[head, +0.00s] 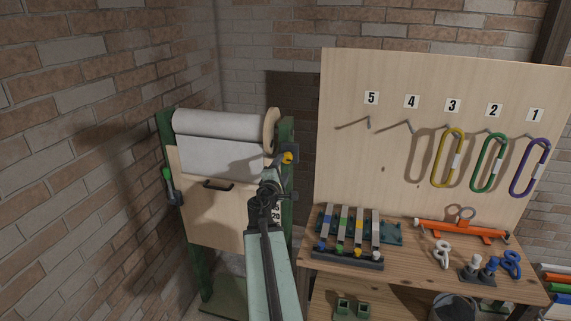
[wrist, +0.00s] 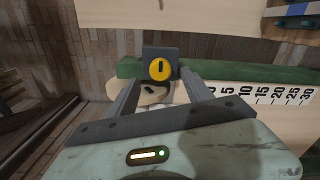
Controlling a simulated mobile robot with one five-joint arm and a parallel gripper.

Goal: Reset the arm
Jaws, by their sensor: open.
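My arm reaches forward from the bottom of the head view, and my gripper (head: 274,176) is at the right side of the green-framed roller stand (head: 285,205). In the wrist view, my gripper (wrist: 162,82) has its two fingers apart. A yellow round knob (wrist: 160,69) on a dark box (wrist: 149,52) shows between and beyond the fingertips. The same yellow knob (head: 288,157) shows just above my gripper in the head view. I cannot tell whether the fingers touch the box. Nothing is seen held.
A workbench (head: 404,274) to the right carries a clamp rack (head: 347,261) and an orange tool (head: 462,230). Behind it, a pegboard (head: 350,80) holds yellow, green and purple loops. A brick wall (head: 80,150) stands left. A number scale (wrist: 270,94) lies right of my gripper.

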